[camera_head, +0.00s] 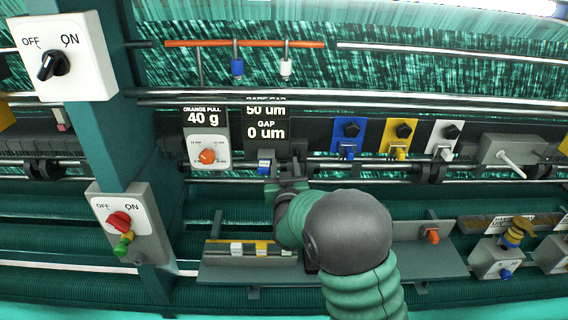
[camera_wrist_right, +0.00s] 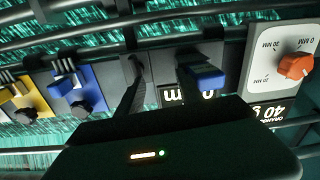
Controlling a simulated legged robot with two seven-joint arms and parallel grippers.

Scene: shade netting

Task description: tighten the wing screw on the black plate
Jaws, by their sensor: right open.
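My right gripper (camera_head: 287,172) is open in front of the rail, below the gap display. In the right wrist view its two dark fingers (camera_wrist_right: 163,85) are apart, with nothing seen held between them. A dark plate (camera_wrist_right: 137,66), which looks like the black plate, is behind the fingers, beside the blue plate (camera_wrist_right: 78,88). In the head view this dark plate (camera_head: 298,146) is partly covered by my gripper. I cannot make out its wing screw; the fingers and dark shading hide that spot. My left gripper is not in view.
Blue (camera_head: 348,137), yellow (camera_head: 396,138) and white (camera_head: 444,139) plates with black knobs stand to the right. A white dial plate with an orange knob (camera_head: 207,156) and a small blue block (camera_head: 265,160) are to the left. Metal rails (camera_head: 420,101) cross above.

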